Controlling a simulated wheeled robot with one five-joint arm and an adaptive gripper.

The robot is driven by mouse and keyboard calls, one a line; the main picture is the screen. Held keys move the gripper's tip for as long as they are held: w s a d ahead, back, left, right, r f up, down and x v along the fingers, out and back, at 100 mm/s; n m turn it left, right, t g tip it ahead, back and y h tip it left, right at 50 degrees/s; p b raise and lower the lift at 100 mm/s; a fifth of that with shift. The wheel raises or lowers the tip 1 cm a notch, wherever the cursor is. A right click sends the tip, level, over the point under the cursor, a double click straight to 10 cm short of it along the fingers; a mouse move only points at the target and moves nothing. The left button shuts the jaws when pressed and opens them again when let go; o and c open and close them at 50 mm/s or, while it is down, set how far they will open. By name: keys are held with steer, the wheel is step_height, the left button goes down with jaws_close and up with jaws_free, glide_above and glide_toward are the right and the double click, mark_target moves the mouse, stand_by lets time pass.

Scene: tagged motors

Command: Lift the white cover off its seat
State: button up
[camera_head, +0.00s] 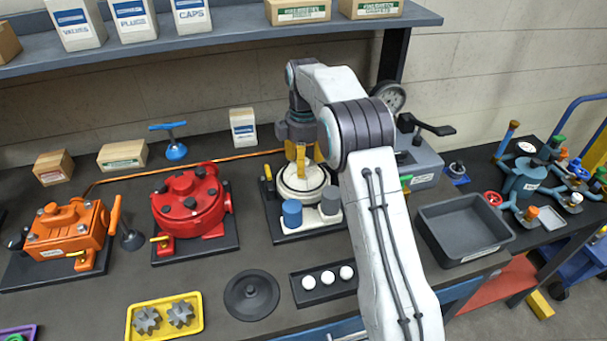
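The white cover (289,186) is a round lid on the white motor near the middle of the bench. It appears level on its seat, and the seat beneath it is mostly hidden. My gripper (304,164) points down directly over the cover, with its yellow fingers close to the cover's centre. The fingers overlap the middle of the cover, so I cannot tell whether they touch or grip anything there. The white motor's base (322,222) carries a blue cap (292,213) and a grey cap (331,201) in front of the cover.
A red motor (190,205) and an orange motor (68,232) stand to the left. A black disc (251,295), a tray with white balls (305,297) and a yellow gear tray (140,325) lie in front. An empty grey bin (468,223) stands right of my arm.

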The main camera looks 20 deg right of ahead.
steer(key=shift+o, duration=0.2)
jaws_close()
stand_by(0.3)
steer(key=shift+r, duration=0.1)
steer(key=shift+r, duration=0.4)
step_height(320, 180, up, 4)
steer(key=shift+w+f, duration=0.1)
steer(key=shift+f, duration=0.15)
steer(key=s+d+r+p, duration=0.3)
steer(key=s+d+r, duration=0.1)
steer(key=d+r, duration=0.5)
steer(key=shift+s+d+r, duration=0.3)
steer(key=shift+d+r, duration=0.05)
steer(key=shift+d, duration=0.55)
